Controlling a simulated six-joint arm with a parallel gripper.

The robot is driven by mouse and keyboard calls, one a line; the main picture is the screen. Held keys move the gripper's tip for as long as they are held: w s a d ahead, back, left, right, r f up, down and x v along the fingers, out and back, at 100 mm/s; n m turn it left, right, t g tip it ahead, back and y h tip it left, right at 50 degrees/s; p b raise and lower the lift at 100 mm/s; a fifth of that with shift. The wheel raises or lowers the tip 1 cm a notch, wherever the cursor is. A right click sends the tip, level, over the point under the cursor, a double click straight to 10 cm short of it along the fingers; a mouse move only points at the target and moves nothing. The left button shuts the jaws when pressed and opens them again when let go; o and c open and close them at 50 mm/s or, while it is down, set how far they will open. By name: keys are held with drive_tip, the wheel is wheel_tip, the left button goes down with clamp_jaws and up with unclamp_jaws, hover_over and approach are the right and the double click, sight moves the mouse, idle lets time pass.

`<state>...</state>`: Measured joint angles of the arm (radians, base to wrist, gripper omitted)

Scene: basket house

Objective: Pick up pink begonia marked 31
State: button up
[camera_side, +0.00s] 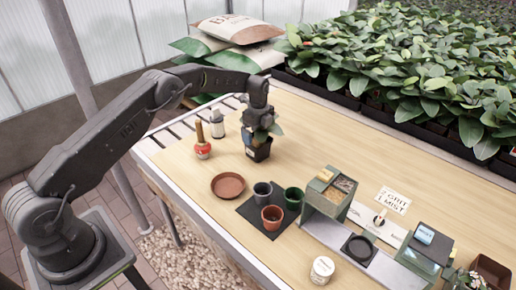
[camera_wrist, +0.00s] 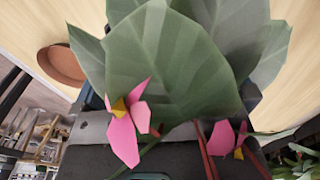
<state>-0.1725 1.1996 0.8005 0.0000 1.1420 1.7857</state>
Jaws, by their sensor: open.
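A potted plant with broad green leaves stands in a black square pot (camera_side: 258,149) on the wooden bench. My gripper (camera_side: 260,122) is right over it, down among its leaves. In the wrist view the large green leaves (camera_wrist: 175,65) fill the middle, with pink flowers (camera_wrist: 122,138) with yellow centres and reddish stems below them. The gripper's fingers are largely hidden by foliage; it is open, and I cannot see it closed on any stem or pot. No number 31 is readable in either view.
A red-bodied tool (camera_side: 202,149) and a grey-white bottle (camera_side: 217,124) stand left of the plant. A terracotta saucer (camera_side: 228,186), small pots on a dark mat (camera_side: 249,213) and a green box (camera_side: 327,196) are nearer. Leafy plants (camera_side: 400,60) line the back. Bench right of the plant is clear.

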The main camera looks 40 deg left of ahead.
sight(258, 143)
wheel_tip(258, 143, down, 4)
drive_tip(key=shift+a+r, duration=0.15)
drive_tip(key=shift+r, duration=0.1)
drive_tip(key=shift+c, duration=0.4)
drive_tip(key=c, duration=0.7)
